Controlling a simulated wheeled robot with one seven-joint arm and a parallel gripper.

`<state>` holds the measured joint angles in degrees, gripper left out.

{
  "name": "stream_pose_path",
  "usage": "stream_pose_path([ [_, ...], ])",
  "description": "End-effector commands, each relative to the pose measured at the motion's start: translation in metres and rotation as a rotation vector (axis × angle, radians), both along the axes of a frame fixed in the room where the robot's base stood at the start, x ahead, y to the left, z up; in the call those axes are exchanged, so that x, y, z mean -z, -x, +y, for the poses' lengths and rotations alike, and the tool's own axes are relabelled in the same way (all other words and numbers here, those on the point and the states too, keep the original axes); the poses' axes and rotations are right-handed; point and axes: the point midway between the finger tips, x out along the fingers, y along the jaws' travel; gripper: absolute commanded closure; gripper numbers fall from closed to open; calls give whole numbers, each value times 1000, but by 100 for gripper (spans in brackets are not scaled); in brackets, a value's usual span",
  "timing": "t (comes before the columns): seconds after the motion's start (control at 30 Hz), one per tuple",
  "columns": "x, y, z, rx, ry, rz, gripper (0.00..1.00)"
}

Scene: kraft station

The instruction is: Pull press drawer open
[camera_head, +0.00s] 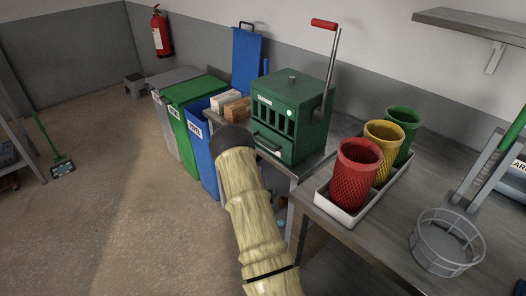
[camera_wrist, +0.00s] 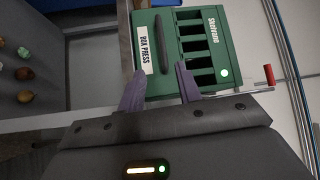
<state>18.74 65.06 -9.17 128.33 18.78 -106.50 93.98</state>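The green press (camera_head: 290,108) stands on the metal bench, with a long red-handled lever (camera_head: 325,25) on its right side. Its drawer (camera_head: 268,146) is low on the front and looks closed. The dark bar handle (camera_wrist: 168,40) and the white "BOX PRESS" label (camera_wrist: 148,43) show in the wrist view. My gripper (camera_wrist: 160,68) is open and empty, its two fingers pointing at the press front. The handle lies ahead of the gap between the fingertips; I cannot tell how far. In the head view my pale arm hides part of the area before the press, and I cannot make out the fingers.
Two small boxes (camera_head: 232,105) sit left of the press. Blue, green and grey bins (camera_head: 190,95) stand left of the bench. Red, yellow and green mesh cups stand in a white tray (camera_head: 345,215) at the right, near a wire basket (camera_head: 447,243).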

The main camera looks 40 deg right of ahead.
Motion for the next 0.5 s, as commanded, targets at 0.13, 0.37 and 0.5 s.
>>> stream_pose_path([
  [0.13,1,2,-2,0,4,-26,66],
  [0.37,0,2,-2,0,3,-23,66],
  [0.5,-1,-3,-6,0,3,-23,66],
])
